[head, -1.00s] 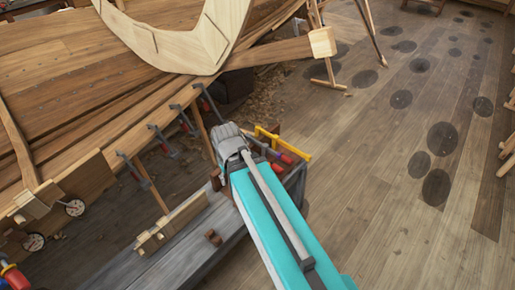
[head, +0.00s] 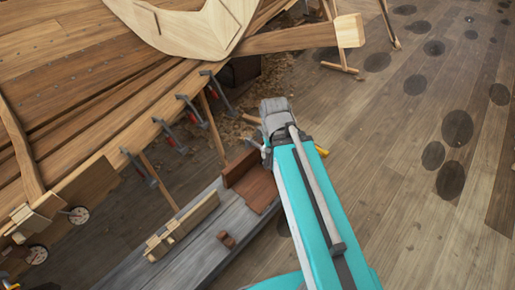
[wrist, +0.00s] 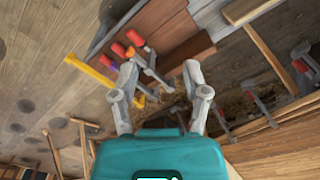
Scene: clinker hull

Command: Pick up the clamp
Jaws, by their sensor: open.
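Several dark clamps hang along the hull's edge in the head view, among them one at the left (head: 137,166) and one nearer my arm (head: 218,92). They also show at the right of the wrist view, one of them on the plank edge (wrist: 305,62). I cannot tell which clamp is meant. My gripper (wrist: 160,72) is open, with nothing between its fingers. Beyond its left finger are red-handled tools (wrist: 135,39) and a yellow bar (wrist: 90,74), possibly a clamp. In the head view my forearm hides most of these, and the fingers are largely hidden.
The planked hull (head: 75,105) fills the left.

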